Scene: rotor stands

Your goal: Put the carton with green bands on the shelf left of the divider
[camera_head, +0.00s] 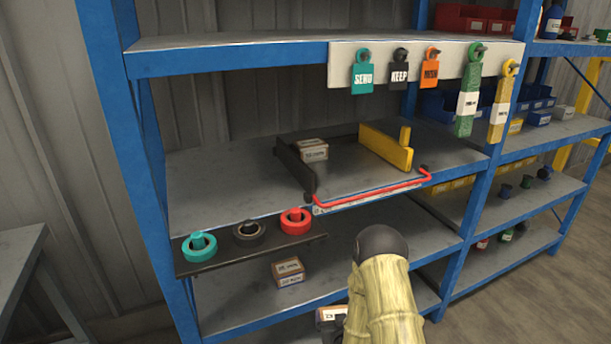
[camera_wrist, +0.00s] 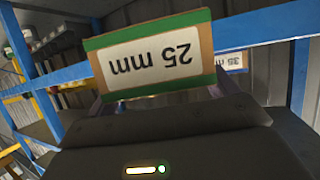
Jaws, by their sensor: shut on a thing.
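The carton with green bands (camera_wrist: 152,55) fills the middle of the wrist view. Its white label reads 25 mm upside down. My gripper (camera_wrist: 158,98) is shut on it; the fingers are mostly hidden behind it. In the head view my arm covers the gripper, and I cannot tell whether the partly hidden carton (camera_head: 327,316) beside the arm is the held one. The middle shelf (camera_head: 225,185) carries a dark upright divider (camera_head: 296,168) and a yellow divider (camera_head: 385,149). The shelf left of the dark divider is bare.
A brown carton (camera_head: 313,150) stands between the dividers. A red bar (camera_head: 370,192) runs along the shelf front there. Another carton (camera_head: 288,271) is on the lower shelf. A dark ledge (camera_head: 250,255) with coloured rings juts out at left. Coloured tags (camera_head: 362,78) hang above.

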